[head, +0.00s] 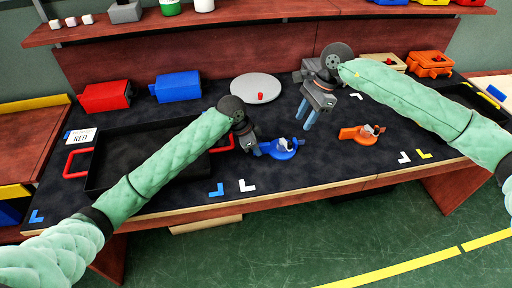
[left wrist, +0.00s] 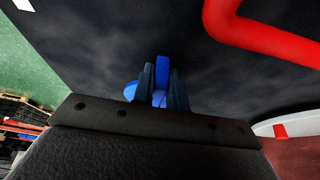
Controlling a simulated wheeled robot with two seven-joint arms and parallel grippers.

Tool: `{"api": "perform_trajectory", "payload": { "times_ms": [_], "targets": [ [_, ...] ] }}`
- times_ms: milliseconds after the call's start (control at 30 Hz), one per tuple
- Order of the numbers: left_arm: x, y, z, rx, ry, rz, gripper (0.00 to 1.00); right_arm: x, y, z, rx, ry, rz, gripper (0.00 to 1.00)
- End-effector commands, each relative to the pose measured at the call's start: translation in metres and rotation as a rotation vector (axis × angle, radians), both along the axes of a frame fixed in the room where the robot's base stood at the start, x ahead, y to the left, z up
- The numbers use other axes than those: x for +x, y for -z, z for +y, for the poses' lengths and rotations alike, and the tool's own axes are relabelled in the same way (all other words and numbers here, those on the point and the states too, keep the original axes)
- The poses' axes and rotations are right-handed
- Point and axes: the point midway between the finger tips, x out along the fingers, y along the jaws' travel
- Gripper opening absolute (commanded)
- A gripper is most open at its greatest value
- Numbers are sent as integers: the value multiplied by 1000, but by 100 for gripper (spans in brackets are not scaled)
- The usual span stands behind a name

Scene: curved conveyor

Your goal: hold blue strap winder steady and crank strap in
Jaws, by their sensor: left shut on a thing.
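The blue strap winder (head: 283,151) lies on the dark mat near the front middle of the table. A small grey part sits at its right end. My left gripper (head: 256,151) is at its left end, shut on it. In the left wrist view, the two dark fingers of my left gripper (left wrist: 161,92) have a blue part of the winder (left wrist: 162,68) between them. My right gripper (head: 305,115) hangs above the mat, behind and right of the blue winder, with its two fingers apart and nothing between them. I cannot make out the strap.
An orange winder (head: 357,133) lies to the right. A black tray with red handles (head: 92,173) is at left. Red (head: 106,97) and blue (head: 177,87) boxes and a grey round plate (head: 257,88) stand behind. Mat between the winders is clear.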

Motion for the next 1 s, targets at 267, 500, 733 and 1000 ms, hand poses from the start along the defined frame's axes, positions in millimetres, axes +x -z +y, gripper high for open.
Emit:
{"api": "perform_trajectory", "payload": {
  "times_ms": [267, 500, 733, 1000],
  "targets": [
    [0, 0, 0, 0, 0, 0, 0, 0, 0, 0, 0, 1, 0, 39],
    [0, 0, 0, 0, 0, 0, 0, 1, -1, 0, -18, 112, 42, 39],
    [0, 0, 0, -1, 0, 0, 0, 3, -3, 0, -69, 410, 152, 39],
    [0, 0, 0, -1, 0, 0, 0, 5, -5, 0, -137, 783, 287, 39]
  ]
}}
